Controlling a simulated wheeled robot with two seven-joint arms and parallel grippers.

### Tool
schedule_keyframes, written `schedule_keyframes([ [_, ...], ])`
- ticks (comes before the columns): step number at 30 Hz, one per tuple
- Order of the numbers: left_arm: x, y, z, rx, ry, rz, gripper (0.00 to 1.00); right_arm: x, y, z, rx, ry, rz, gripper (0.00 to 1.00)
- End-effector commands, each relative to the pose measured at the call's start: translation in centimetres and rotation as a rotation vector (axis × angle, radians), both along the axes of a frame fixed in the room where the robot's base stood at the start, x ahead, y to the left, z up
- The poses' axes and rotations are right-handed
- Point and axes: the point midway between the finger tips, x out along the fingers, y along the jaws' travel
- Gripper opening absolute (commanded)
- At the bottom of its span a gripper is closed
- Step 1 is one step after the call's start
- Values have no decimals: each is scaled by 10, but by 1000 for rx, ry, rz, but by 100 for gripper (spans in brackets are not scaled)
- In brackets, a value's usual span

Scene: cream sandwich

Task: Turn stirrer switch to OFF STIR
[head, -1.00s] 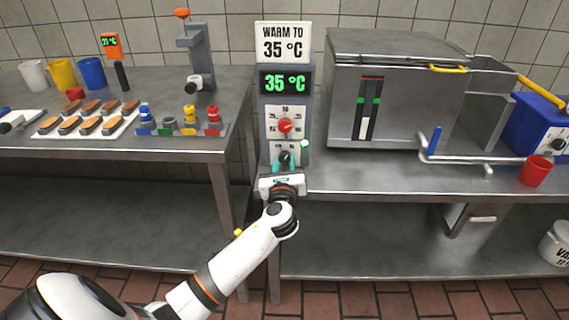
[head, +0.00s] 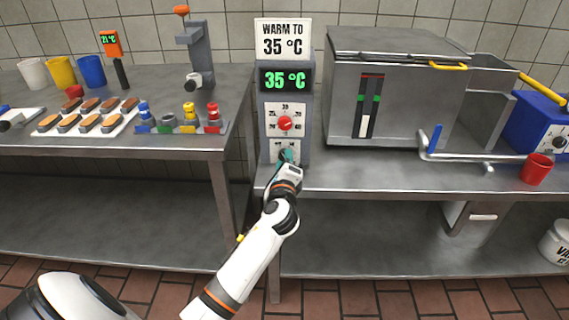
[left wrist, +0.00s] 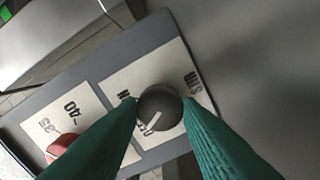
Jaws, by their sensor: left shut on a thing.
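The stirrer switch is a round dark knob (left wrist: 158,108) with a white pointer line, on a white label plate with STIR lettering. In the left wrist view the line points to the lower left, towards lettering partly hidden by a finger. My left gripper (left wrist: 160,100) has its teal fingers on both sides of the knob, shut on it. In the head view my left gripper (head: 286,157) is at the lower plate of the grey control post (head: 307,105) and mostly hides the knob. My right gripper is not in view.
Above the switch are a red dial (head: 285,123), a green 35 °C display (head: 285,79) and a WARM TO 35 °C sign (head: 283,40). A steel tank (head: 400,105) stands close on the right. A table (head: 110,145) with cups and pastries is left.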

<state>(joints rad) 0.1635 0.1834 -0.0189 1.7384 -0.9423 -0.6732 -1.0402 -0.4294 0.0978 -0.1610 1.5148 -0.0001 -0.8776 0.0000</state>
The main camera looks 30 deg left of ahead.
Motion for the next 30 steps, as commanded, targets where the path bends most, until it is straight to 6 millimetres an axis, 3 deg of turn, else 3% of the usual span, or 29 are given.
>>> schedule_keyframes([
  [10, 0, 0, -1, -113, -66, 0, 9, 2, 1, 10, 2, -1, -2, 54],
  [26, 0, 0, -1, -130, -76, 0, 9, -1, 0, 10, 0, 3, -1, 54],
  [27, 0, 0, -1, -130, -76, 0, 39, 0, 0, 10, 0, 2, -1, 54],
  [30, 0, 0, -1, -130, -76, 0, 54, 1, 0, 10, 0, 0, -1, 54],
])
